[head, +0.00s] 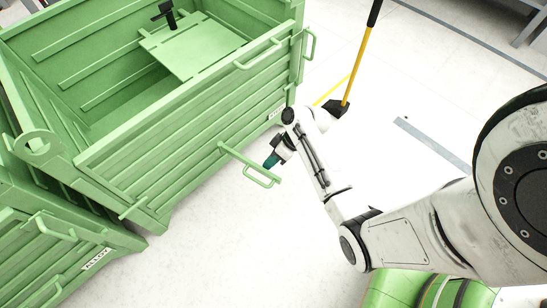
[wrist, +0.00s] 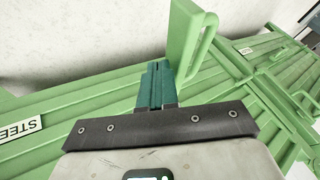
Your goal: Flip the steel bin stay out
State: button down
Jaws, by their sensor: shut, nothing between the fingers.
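The steel bin (head: 180,135) is a large green ribbed box; its white label (wrist: 20,131) shows at left in the wrist view. The stay (head: 246,160), a green bar with a loop handle at its end, juts out from the bin's near wall over the floor. In the wrist view the stay (wrist: 184,45) stands just beyond and right of the teal fingertips. My gripper (head: 271,161) has its teal fingers together and empty, beside the stay's outer part. In the wrist view my gripper (wrist: 156,80) overlaps the stay's lower edge; I cannot tell whether they touch.
A second green bin labelled ALLOY (head: 95,258) stands close by at lower left. A yellow pole with a black grip (head: 361,55) stands behind my arm. A green panel (head: 190,45) lies across the steel bin's inside. Pale floor (head: 235,240) in front is clear.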

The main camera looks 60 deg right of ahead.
aim_at(264, 170)
jog(key=a+p, duration=0.2)
jog(key=a+m+p, duration=0.1)
jog(key=shift+r+t+h+p, duration=0.25)
jog(key=shift+t+h+p, duration=0.05)
jog(key=shift+p, duration=0.05)
jog(key=shift+a+f+p, duration=0.25)
jog(key=shift+a+p, duration=0.05)
jog(key=shift+a, duration=0.35)
